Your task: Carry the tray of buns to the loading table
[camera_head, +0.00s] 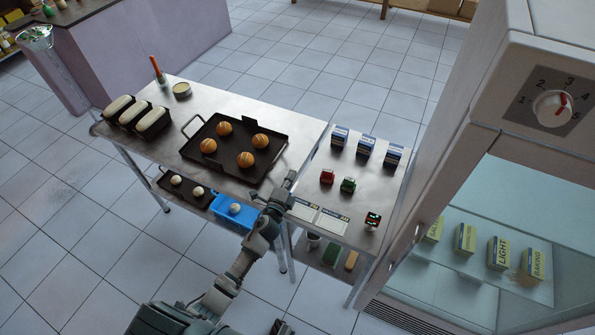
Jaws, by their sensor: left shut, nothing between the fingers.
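The dark tray of buns (235,146) lies flat on the steel table (290,122), with several round golden buns (262,143) spaced out on it. A looped handle shows at its left end. My left gripper (289,180) is shut and empty, near the tray's right front corner and the table's front right edge. I cannot tell whether it touches the tray. My arm hides part of the table's front edge. My right gripper is not in view. I cannot tell which surface is the loading table.
Dark loaf tins (148,121) and a small round tin (181,90) share the steel table. A smaller table (333,171) at right holds blue boxes (365,146). A blue bin (232,211) sits below. A glass-fronted cabinet (505,210) stands right.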

